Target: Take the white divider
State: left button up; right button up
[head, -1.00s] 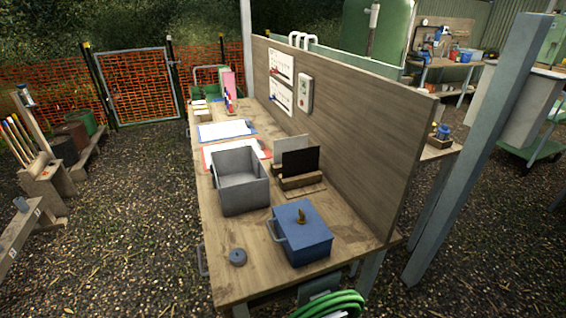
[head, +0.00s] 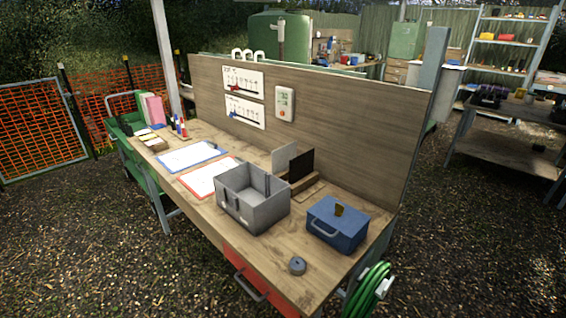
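A white divider (head: 284,157) stands upright on the wooden workbench, close to the back panel. A black divider (head: 301,165) stands just to its right. Both appear to be in a small wooden holder (head: 303,183), which is partly hidden behind a grey open box (head: 253,211). The lower part of the white divider is hidden by the grey box and the holder. Neither of my grippers shows in the head view.
On the bench (head: 225,240), a blue lidded box (head: 337,226) stands at the right and a grey round disc (head: 297,265) lies near the front edge. Two clipboards lie left of the grey box. A green hose (head: 368,292) hangs at the bench's right end. Gravel ground lies in front.

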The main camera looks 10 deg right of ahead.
aim_at(281, 157)
jog(key=i+j+z, duration=0.15)
jog(key=j, duration=0.35)
jog(key=i+j+z, duration=0.2)
jog(key=j, duration=0.3)
jog(key=i+j+z, duration=0.15)
jog(key=j, duration=0.4)
jog(key=j+z, duration=0.2)
jog(key=j, duration=0.35)
jog(key=i, duration=0.05)
